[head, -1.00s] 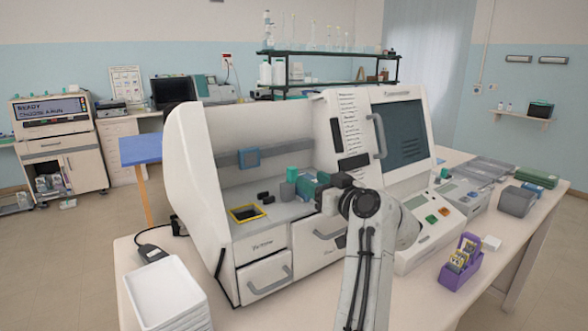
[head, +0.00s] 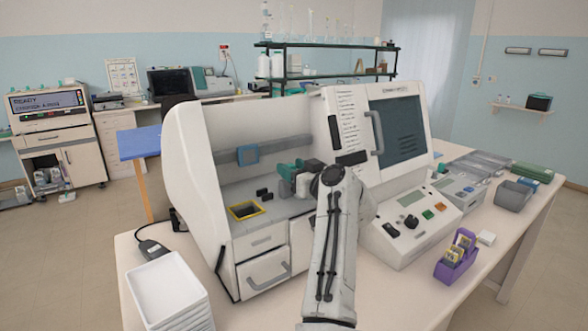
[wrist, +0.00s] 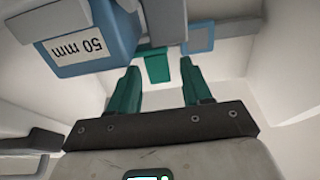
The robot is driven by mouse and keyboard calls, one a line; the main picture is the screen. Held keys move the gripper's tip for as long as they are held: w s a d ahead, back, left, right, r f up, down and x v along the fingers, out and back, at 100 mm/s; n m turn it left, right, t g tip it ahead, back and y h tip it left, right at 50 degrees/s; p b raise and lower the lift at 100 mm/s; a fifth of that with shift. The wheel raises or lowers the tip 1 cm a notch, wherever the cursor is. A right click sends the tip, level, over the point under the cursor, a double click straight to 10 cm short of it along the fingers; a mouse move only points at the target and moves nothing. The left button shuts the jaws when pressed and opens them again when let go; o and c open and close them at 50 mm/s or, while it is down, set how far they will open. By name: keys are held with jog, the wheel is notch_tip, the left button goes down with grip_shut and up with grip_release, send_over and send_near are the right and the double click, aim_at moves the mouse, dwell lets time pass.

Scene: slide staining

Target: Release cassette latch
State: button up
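The white microtome-like machine (head: 195,180) stands on the bench with its open bay facing me. My gripper (head: 288,170) is inside that bay in the head view, near small dark parts on its floor. In the wrist view its green fingers (wrist: 160,66) stand apart, with nothing between them at the tips. A green block (wrist: 157,70) shows just beyond and between the fingertips, apart from them. I cannot tell whether it is the cassette latch. A blue block labelled "50 mm" (wrist: 92,42) is close at the upper left. A blue square frame (wrist: 198,38) is beyond; it also shows on the bay's back rail (head: 248,154).
A yellow-rimmed opening (head: 244,211) lies at the bay's front left. White trays (head: 168,290) are stacked at the bench's front left. A control unit (head: 410,225), a purple slide rack (head: 455,257) and a grey bin (head: 513,195) are to the right.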

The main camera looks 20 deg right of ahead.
grip_shut()
dwell(0.4)
jog(key=shift+f, duration=0.1)
jog(key=shift+s+a+f+b, duration=0.1)
jog(key=shift+s+a+b, duration=0.05)
jog(key=shift+a+b, duration=0.2)
jog(key=shift+s+a, duration=0.15)
jog(key=shift+a, duration=0.35)
jog(key=shift+o, duration=0.2)
grip_release()
jog(key=shift+a, duration=0.1)
jog(key=shift+s, duration=0.1)
